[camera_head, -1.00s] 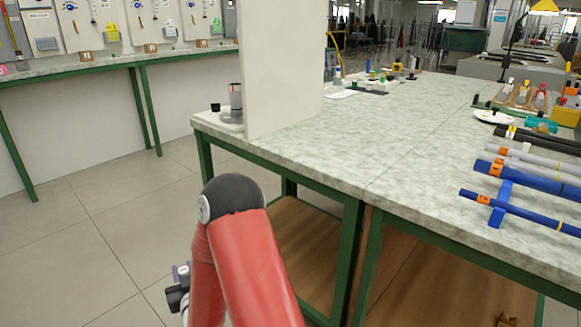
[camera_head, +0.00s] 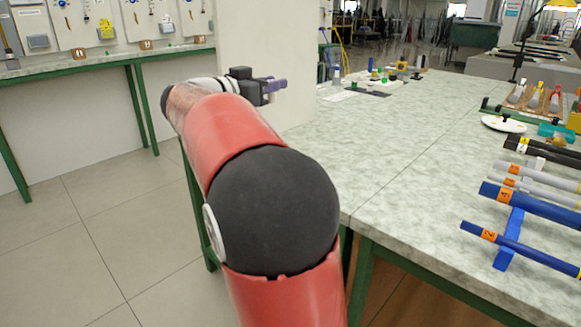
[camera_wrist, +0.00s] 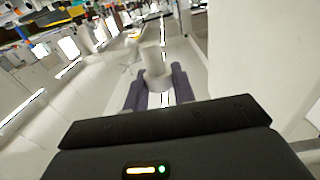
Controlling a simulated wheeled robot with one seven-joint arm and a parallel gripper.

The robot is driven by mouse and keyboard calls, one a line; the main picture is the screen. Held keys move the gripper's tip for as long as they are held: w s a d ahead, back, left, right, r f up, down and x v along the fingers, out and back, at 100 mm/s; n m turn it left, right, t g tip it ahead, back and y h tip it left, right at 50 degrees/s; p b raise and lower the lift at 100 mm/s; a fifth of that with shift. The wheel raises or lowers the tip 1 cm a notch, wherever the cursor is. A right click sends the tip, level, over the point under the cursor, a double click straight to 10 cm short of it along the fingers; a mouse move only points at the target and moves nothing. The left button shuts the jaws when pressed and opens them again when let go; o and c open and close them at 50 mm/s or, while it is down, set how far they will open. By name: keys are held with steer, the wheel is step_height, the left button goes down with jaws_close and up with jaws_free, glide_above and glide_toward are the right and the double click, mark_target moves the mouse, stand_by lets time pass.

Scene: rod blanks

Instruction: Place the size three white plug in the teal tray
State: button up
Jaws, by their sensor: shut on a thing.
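My gripper (camera_head: 273,86) is held out at the end of my raised red arm, in front of the pale upright panel. In the wrist view its dark fingers (camera_wrist: 152,92) are shut on a pale, whitish cylindrical plug (camera_wrist: 156,66), which stands up between the fingertips. I cannot read a size on it, and I cannot make the plug out in the head view. A small teal tray-like thing (camera_head: 557,131) lies at the far right of the bench, well away from my gripper; its inside is hard to see.
The marbled bench (camera_head: 400,165) has a wide clear middle. Blue and grey rods with orange tags (camera_head: 506,195) rest on a blue stand (camera_head: 509,240) at right. A white dish (camera_head: 503,124) lies behind them. The pale panel (camera_head: 265,50) stands close behind my gripper.

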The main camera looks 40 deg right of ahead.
steer(key=f+b, duration=0.1)
steer(key=f, duration=0.4)
steer(key=s+f+b, duration=0.1)
steer(key=f, duration=0.5)
steer(key=d+f+b, duration=0.1)
steer(key=f+b, duration=0.1)
steer(key=f, duration=0.4)
steer(key=shift+s+f, duration=0.2)
steer(key=shift+s, duration=0.15)
steer(key=shift+f, duration=0.15)
steer(key=o, duration=0.8)
steer(key=shift+c, duration=0.2)
steer(key=shift+r, duration=0.2)
steer(key=a, duration=1.2)
steer(key=shift+s, duration=0.4)
